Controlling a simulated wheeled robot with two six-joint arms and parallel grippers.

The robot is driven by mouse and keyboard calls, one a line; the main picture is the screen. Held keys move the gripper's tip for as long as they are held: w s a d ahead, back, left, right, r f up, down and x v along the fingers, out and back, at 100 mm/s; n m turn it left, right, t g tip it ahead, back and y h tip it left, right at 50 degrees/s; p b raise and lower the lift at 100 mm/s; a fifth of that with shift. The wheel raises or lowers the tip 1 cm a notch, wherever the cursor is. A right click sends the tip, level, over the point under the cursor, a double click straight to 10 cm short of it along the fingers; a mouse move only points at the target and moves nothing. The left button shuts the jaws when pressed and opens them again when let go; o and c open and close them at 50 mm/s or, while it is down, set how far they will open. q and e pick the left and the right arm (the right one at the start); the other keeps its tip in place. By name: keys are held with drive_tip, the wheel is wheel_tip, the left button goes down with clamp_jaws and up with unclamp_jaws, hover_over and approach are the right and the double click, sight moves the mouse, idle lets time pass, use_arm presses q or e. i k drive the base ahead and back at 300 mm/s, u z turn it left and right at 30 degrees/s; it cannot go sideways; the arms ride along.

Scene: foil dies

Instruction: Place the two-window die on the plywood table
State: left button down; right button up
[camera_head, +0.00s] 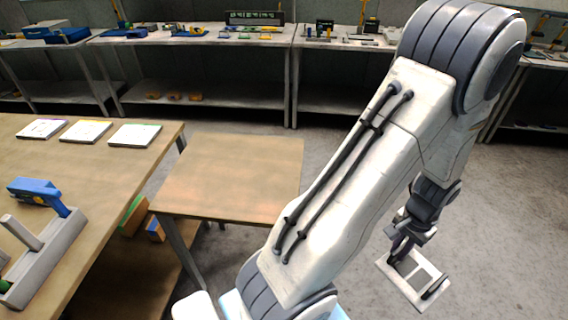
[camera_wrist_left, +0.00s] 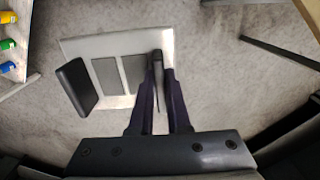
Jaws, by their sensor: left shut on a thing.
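My left gripper (camera_head: 403,256) hangs at the far right of the head view and is shut on the two-window die (camera_head: 400,288). The die is a pale flat frame with two rectangular openings, held in the air above the grey floor. In the left wrist view the fingers (camera_wrist_left: 158,72) pinch a dark upright piece at the die's right side. The pale plate (camera_wrist_left: 76,46) shows two grey windows and a black block at its left. The small plywood table (camera_head: 235,170) stands left of the die, its top bare. My right gripper is not in view.
A long wooden bench (camera_head: 110,180) on the left holds several white cards, the nearest to the small table being one card (camera_head: 135,135). A grey rack with a blue tool (camera_head: 40,190) stands on it. Shelved benches (camera_head: 200,75) line the back. Floor lies open at right.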

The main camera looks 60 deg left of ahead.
sight(247, 175)
drive_tip(key=u, duration=0.05)
drive_tip(key=i, duration=0.95)
drive_tip(key=u, duration=2.35)
drive_tip(key=i, duration=0.5)
drive_tip(key=u, duration=0.05)
